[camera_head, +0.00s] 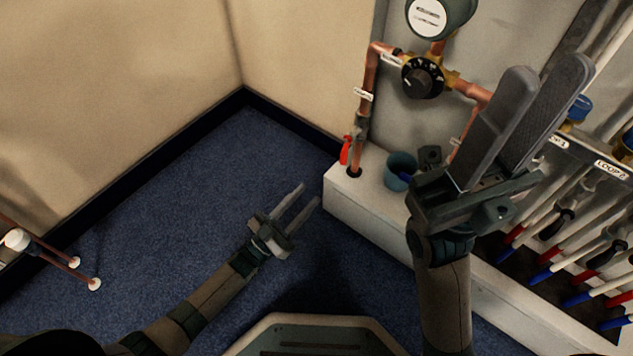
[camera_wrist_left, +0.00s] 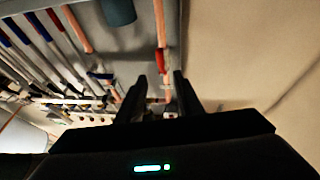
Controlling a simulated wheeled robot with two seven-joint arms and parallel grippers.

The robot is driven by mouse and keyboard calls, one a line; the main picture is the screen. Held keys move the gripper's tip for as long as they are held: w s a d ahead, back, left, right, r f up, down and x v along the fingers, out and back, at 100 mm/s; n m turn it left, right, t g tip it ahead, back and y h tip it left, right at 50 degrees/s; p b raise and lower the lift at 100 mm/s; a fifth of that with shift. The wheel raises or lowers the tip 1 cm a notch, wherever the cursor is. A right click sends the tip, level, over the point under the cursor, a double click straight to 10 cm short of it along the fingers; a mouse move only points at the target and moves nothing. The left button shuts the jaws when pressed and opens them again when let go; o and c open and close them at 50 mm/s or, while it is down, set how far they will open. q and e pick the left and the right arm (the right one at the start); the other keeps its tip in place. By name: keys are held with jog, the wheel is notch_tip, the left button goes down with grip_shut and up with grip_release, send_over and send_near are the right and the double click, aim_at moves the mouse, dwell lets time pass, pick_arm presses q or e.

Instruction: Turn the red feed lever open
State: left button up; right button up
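The red feed lever (camera_head: 346,150) sits on the vertical copper pipe at the left end of the manifold, just above the white ledge. It also shows in the left wrist view (camera_wrist_left: 162,61), beyond my fingertips and roughly in line with the gap between them. My left gripper (camera_head: 309,194) is open and empty, low over the blue floor, left of the ledge and apart from the lever. Its fingers (camera_wrist_left: 160,84) show dark in the left wrist view. My right gripper (camera_head: 543,68) is open and empty, raised in front of the manifold, right of the lever.
A blue-grey cup (camera_head: 400,170) stands on the white ledge (camera_head: 375,217) right of the lever. A black dial (camera_head: 422,77) and a round gauge (camera_head: 440,14) are above.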

pick_arm(q)
jog(key=shift+v, duration=1.05)
